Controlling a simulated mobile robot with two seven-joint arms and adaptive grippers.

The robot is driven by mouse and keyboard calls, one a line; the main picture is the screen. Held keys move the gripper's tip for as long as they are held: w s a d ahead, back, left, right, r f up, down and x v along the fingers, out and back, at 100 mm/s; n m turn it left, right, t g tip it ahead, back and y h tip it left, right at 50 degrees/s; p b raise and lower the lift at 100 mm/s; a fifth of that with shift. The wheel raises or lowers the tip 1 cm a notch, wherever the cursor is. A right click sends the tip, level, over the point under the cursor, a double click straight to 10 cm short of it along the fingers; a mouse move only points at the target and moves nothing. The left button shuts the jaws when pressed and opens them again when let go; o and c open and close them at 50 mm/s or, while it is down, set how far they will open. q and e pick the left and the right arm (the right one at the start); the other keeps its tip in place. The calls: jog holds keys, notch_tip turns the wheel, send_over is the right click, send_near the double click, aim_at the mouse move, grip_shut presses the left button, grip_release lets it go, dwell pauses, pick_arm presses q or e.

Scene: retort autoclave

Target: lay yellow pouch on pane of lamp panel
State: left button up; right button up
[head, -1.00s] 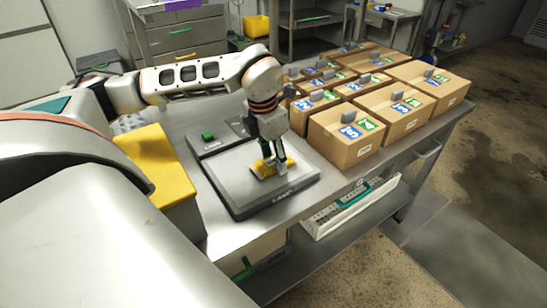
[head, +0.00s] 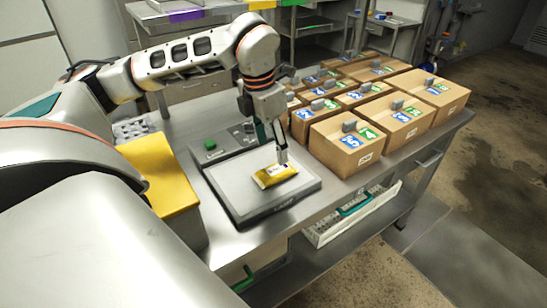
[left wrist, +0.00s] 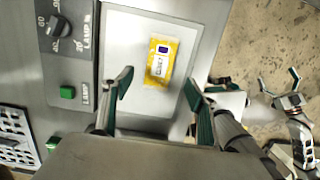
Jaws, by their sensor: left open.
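The yellow pouch (head: 275,174) with a pale label lies flat on the pane (head: 238,185) of the lamp panel. The left wrist view also shows the pouch (left wrist: 162,61) on the pane (left wrist: 126,42). My left gripper (head: 272,152) is open above the pouch and apart from it. In the left wrist view its two fingers (left wrist: 158,88) are spread wide, with the pouch between and beyond them. The panel's green button (head: 210,145) and a dark knob (left wrist: 58,26) sit beside the pane. My right gripper (left wrist: 290,100) appears to show at the right edge of the left wrist view, its jaws unclear.
Several cardboard boxes (head: 347,143) with blue and green labels stand right of the panel. A yellow-topped box (head: 160,172) stands to its left. A white perforated tray (head: 325,229) is on the lower shelf. Bare table lies around the panel's front edge.

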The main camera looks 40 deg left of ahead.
pick_arm(q)
jog(key=r, duration=0.4)
jog(key=shift+s+a, duration=0.1)
jog(key=shift+s, duration=0.2)
dwell(0.3)
